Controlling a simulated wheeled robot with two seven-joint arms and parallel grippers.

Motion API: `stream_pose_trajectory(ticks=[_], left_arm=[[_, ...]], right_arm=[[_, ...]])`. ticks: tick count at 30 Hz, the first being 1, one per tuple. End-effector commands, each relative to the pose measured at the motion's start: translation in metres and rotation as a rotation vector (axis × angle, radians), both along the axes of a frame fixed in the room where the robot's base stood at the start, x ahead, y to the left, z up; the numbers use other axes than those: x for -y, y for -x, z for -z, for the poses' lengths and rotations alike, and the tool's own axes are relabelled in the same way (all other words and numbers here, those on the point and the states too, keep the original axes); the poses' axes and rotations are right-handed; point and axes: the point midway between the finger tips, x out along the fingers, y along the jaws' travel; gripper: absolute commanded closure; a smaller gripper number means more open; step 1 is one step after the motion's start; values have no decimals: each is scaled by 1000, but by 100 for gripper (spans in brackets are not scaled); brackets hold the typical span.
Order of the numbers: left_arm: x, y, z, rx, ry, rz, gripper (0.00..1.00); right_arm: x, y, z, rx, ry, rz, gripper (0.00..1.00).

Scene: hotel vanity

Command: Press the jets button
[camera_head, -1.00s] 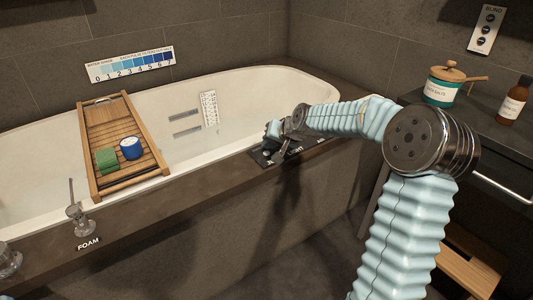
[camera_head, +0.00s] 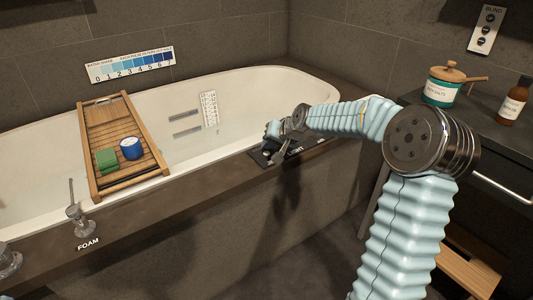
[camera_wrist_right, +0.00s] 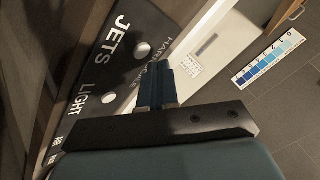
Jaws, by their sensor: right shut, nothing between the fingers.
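A dark control panel (camera_wrist_right: 95,70) lies on the tub's rim and carries the labels JETS and LIGHT and a partly covered one. The jets button (camera_wrist_right: 142,50), a pale round disc, sits beside the JETS label in the right wrist view. A second pale disc, the light button (camera_wrist_right: 104,87), is by the LIGHT label. My right gripper (camera_wrist_right: 157,68) is shut and empty, its dark blue fingertips close to the jets button in the picture; I cannot tell whether they touch the panel. In the head view my right gripper (camera_head: 272,133) is over the panel and hides most of it.
The white bathtub (camera_head: 245,95) holds a wooden tray (camera_head: 105,115) across it, with a green block (camera_head: 107,159) and a blue cup (camera_head: 130,149). A FOAM label (camera_head: 88,244) and metal fittings are at the left rim. A jar (camera_head: 440,88) and brown bottle (camera_head: 513,100) stand at right.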

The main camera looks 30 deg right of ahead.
Motion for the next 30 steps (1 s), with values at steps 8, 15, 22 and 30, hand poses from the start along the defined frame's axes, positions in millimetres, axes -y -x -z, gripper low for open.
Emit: stream_pose_trajectory(ticks=[8, 15, 22, 30], left_arm=[[0, 0, 0, 0, 0, 0, 29], [0, 0, 5, 0, 0, 0, 29], [0, 0, 11, 0, 0, 0, 29], [0, 0, 10, 0, 0, 0, 29]], right_arm=[[0, 0, 0, 0, 0, 0, 100], [0, 0, 4, 0, 0, 0, 100], [0, 0, 9, 1, -1, -1, 100], [0, 0, 8, 0, 0, 0, 100]])
